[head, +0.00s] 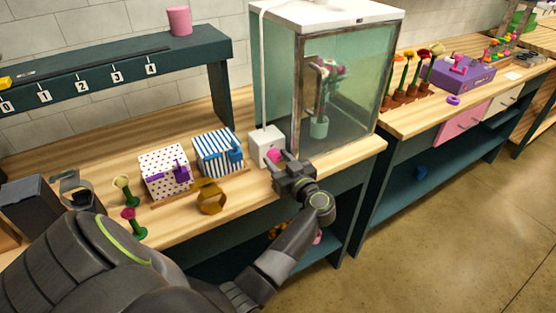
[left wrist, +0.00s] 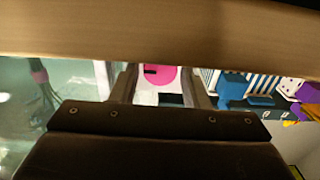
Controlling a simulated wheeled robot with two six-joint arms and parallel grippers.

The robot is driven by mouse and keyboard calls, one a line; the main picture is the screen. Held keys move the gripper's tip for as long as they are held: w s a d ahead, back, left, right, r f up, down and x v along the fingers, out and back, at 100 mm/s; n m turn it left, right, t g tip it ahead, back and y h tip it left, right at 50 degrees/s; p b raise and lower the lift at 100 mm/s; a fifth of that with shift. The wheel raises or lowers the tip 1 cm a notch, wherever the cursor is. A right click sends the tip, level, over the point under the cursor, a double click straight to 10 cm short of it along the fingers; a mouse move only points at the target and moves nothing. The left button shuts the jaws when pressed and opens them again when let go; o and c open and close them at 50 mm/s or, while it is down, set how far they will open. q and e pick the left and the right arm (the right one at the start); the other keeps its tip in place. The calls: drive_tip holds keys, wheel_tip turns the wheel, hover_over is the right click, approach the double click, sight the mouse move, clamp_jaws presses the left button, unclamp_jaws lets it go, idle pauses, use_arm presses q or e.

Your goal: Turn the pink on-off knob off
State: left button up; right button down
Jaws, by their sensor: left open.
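The pink on-off knob (head: 275,156) is on the front of a small white box (head: 264,140) beside the glass cabinet. My left gripper (head: 281,167) is right in front of it and partly covers it in the head view. In the left wrist view the pink knob (left wrist: 160,76) is a round disc with a short dark mark on its left part. It shows between the two open fingers of my left gripper (left wrist: 158,88). I cannot tell whether the fingers touch it. My right gripper is not in view.
The glass cabinet (head: 345,95) with a vase of flowers stands just right of the box. The bench edge runs below my left gripper.

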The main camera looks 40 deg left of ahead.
use_arm(q)
drive_tip(key=c, duration=0.7)
drive_tip(key=shift+r+n+p, duration=0.1)
drive_tip(key=shift+n+p, duration=0.6)
drive_tip(key=shift+n, duration=0.2)
drive_tip(key=shift+s+n+p, duration=0.1)
drive_tip(key=shift+n+p, duration=0.25)
drive_tip(key=shift+n, duration=0.95)
drive_tip(key=o, duration=0.7)
